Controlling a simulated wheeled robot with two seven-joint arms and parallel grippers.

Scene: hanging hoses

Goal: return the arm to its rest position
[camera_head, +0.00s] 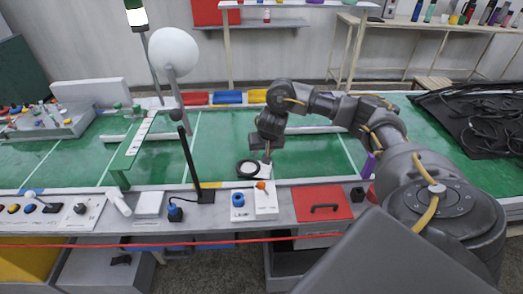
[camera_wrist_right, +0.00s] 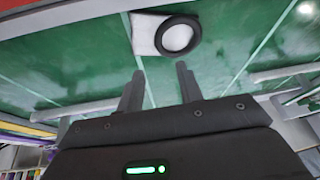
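My right arm (camera_head: 380,125) comes in from the right and reaches over the green workbench. My right gripper (camera_head: 267,158) points down near a black ring (camera_head: 248,168) on the bench. In the right wrist view, the two fingers of the gripper (camera_wrist_right: 158,78) stand apart with nothing between them. The black ring also shows there (camera_wrist_right: 178,36), beyond the fingertips and beside a white patch. My left arm and gripper are not in view.
A blue button box (camera_head: 238,206) and a white box with an orange knob (camera_head: 266,202) stand at the front edge. A black post (camera_head: 190,160) stands to their left. A red panel (camera_head: 322,203) lies to the right. Black hoses (camera_head: 480,115) lie at the far right.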

